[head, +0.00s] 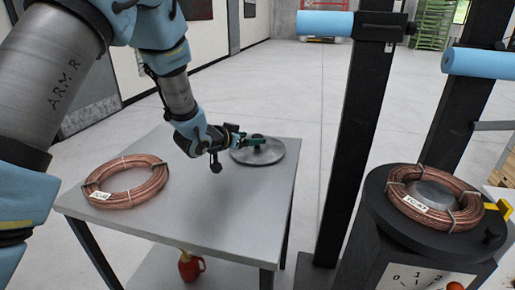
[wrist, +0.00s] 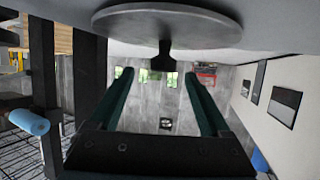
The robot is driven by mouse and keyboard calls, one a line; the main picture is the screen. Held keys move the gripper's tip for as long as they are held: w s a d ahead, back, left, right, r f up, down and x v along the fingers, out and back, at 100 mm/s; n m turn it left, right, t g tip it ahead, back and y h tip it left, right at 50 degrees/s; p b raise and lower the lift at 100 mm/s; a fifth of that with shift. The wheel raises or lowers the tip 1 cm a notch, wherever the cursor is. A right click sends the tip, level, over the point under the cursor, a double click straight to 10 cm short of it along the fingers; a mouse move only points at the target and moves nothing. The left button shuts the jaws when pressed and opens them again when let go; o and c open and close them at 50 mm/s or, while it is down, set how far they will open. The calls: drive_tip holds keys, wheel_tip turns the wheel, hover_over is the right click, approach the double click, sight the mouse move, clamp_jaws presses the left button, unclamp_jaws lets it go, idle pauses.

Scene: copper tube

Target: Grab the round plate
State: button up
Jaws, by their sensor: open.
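The round grey metal plate (head: 273,155) lies flat near the far right corner of the grey table (head: 215,205). The plate also shows at the top of the wrist view (wrist: 170,18), which is upside down, with a dark knob (wrist: 163,58) standing out from its centre. My gripper (head: 258,141) reaches level over the plate from the left, at about the knob's height. In the wrist view my gripper (wrist: 158,76) has its two green fingers apart, and the knob appears lined up between their tips. I cannot tell how far the knob sits between them. The fingers do not grip it.
A copper tube coil (head: 128,183) lies at the table's left. Another coil (head: 436,199) rests on a black round stand (head: 388,222) at the right. Dark posts (head: 349,130) with blue rollers (head: 325,24) rise beside the table. A red bottle (head: 190,267) stands below the tabletop.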

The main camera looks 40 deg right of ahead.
sight(255, 137)
drive_tip(key=x, duration=0.2)
drive_tip(key=p+x, duration=0.1)
drive_tip(key=x, duration=0.2)
drive_tip(key=shift+w, duration=0.25)
clamp_jaws()
idle(0.4)
